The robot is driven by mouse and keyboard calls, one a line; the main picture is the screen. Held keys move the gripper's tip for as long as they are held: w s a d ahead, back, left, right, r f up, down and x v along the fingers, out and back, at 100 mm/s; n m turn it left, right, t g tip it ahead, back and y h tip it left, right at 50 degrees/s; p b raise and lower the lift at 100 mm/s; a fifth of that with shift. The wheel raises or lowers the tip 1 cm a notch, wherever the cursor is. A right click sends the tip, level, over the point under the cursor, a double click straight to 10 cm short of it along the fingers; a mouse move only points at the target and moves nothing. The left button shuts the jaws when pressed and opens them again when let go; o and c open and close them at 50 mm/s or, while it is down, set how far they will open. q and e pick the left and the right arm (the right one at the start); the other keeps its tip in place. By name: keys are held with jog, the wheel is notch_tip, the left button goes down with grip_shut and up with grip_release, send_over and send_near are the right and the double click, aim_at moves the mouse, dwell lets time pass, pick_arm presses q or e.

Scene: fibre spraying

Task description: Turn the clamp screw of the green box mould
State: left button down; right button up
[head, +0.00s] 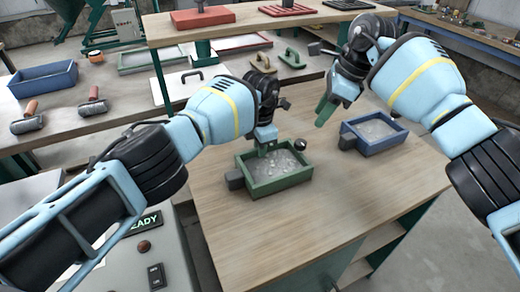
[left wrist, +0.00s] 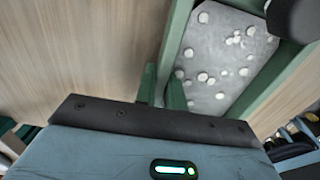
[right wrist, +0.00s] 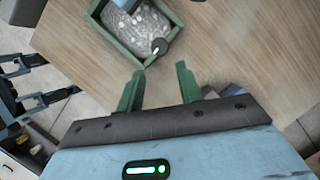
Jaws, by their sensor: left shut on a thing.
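The green box mould (head: 249,188) holds grey mix with pale lumps and stands on the wooden table. It also shows in the left wrist view (left wrist: 283,85) and the right wrist view (right wrist: 118,42).
A blue box mould (head: 388,147) with grey mix stands to the right, near my right gripper. A grey block (head: 235,178) is at the green mould's left side. Trowels, floats (head: 292,58) and a blue tray (head: 42,80) lie on benches behind. The table's front is clear.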

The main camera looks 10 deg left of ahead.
dwell(0.3)
jog(key=o, duration=0.3)
jog(key=shift+f, duration=0.2)
jog(key=shift+o, duration=0.2)
jog(key=n+y, duration=0.1)
jog(key=y, duration=0.4)
send_over(305, 147)
notch_tip(305, 147, down, 4)
jog(key=f, duration=0.1)
jog(key=t+y, duration=0.1)
jog(key=s+y, duration=0.1)
jog(key=y, duration=0.1)
jog(key=f+t+y, duration=0.1)
jog(key=shift+s+d+f+t, duration=0.1)
jog(key=shift+s+d+t, duration=0.2)
jog(key=shift+s, duration=0.1)
jog(key=s+d+f+m+t, duration=0.1)
jog(key=s+d+m+t, duration=0.1)
jog(key=d+m+t, duration=0.1)
jog(key=s+d+f+m+t, duration=0.2)
jog(key=d+m+t, duration=0.1)
jog(key=s+d+f+m+t, duration=0.1)
jog(key=s+d+m+t, duration=0.1)
jog(key=d+m+t, duration=0.1)
jog(key=shift+s+d+f+y, duration=0.1)
jog(key=shift+s+f+y, duration=0.1)
jog(key=shift+s+y, duration=0.1)
jog(key=x, duration=1.2)
jog(key=shift+c, duration=0.3)
jog(key=c, duration=0.9)
